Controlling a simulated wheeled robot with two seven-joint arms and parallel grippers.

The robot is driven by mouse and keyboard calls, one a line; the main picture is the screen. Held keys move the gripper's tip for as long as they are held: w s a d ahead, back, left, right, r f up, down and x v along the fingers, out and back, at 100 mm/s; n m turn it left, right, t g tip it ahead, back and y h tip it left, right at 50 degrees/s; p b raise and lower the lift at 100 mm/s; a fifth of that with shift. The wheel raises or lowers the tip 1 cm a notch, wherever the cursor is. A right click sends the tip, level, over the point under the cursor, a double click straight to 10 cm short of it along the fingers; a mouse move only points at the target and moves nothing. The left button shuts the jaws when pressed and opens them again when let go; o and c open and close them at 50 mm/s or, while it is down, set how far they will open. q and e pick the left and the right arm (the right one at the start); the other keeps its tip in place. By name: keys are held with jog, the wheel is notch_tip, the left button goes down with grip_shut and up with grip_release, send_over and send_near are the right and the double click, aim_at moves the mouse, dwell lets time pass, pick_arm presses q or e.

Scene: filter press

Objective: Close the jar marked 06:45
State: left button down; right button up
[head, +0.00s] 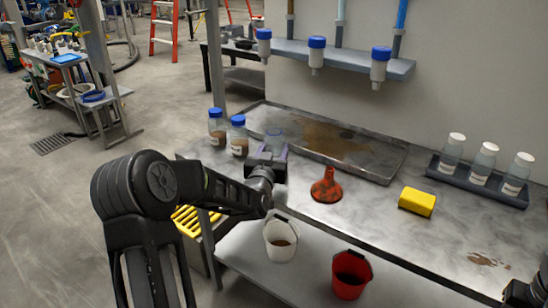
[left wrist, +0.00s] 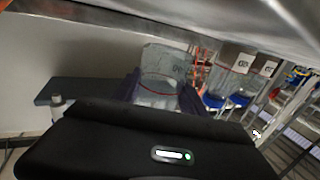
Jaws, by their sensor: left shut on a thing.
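My left gripper (head: 266,160) is shut on a clear jar (head: 275,136) at the left end of the bench, beside the metal tray. In the left wrist view the held jar (left wrist: 163,72) sits between the purple fingers, appearing upside down.
A stained metal tray (head: 385,166) lies along the wall. A red funnel (head: 326,187) and yellow sponge (head: 417,201) are on the bench. A dark rack (head: 455,177) at right holds white-capped bottles. Blue-capped units hang from the wall shelf (head: 345,58). Buckets, white (head: 280,246) and red (head: 350,287), stand below.

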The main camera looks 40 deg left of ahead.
pick_arm(q)
jog(key=shift+f, duration=1.3)
jog(key=shift+f, duration=0.2)
jog(key=c, duration=0.6)
grip_release()
jog(key=shift+c, duration=0.2)
jog(key=shift+r, duration=0.1)
jog(key=shift+r, duration=0.15)
jog(key=b+v, duration=0.1)
jog(key=v, duration=1.1)
